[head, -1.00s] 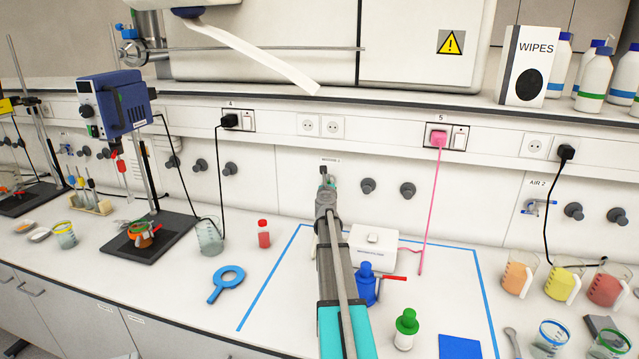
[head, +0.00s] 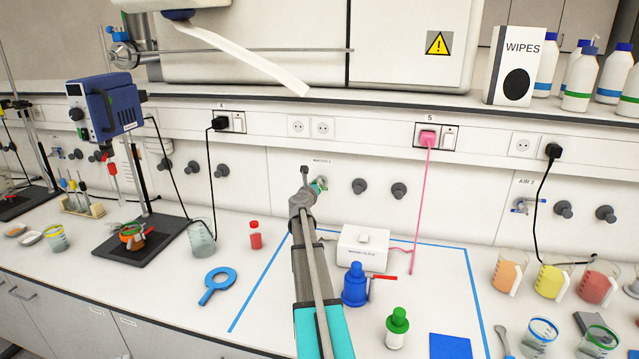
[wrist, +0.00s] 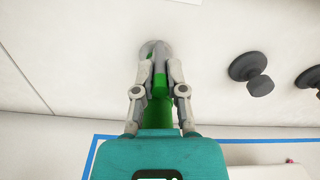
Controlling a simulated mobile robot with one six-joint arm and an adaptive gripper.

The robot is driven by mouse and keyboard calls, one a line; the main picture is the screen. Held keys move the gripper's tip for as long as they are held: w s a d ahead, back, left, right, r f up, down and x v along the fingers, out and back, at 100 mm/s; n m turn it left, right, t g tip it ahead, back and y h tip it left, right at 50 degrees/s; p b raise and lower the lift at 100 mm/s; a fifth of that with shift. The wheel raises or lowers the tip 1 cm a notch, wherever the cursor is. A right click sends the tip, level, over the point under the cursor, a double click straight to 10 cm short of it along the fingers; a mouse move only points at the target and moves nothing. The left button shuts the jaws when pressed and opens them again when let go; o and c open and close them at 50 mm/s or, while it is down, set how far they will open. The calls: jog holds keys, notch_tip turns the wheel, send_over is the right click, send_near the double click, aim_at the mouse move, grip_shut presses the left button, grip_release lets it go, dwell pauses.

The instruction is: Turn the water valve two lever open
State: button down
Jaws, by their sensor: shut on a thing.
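The water valve two sits on the back wall under a small label that looks like "WATER 2", mostly hidden behind my arm in the head view. Its green lever (wrist: 158,82) shows between my fingers in the wrist view, and a bit of green (head: 322,185) shows just right of my gripper in the head view. My gripper (wrist: 160,68) is shut on the lever, one finger on each side. It also shows at the wall in the head view (head: 306,176). The lever's exact angle is hard to tell.
Dark wall knobs (head: 359,186) are right of the valve. On the bench below stand a white box (head: 362,250), a blue bottle (head: 355,288) and a green-capped bottle (head: 397,330). A pink cable (head: 421,200) hangs at right. A red-capped vial (head: 255,236) stands at left.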

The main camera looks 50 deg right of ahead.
jog(key=shift+w+a, duration=0.1)
jog(key=shift+w, duration=0.15)
jog(key=c, duration=0.7)
grip_release()
jog(key=shift+s, duration=0.1)
jog(key=v, duration=1.2)
jog(key=shift+s, duration=0.1)
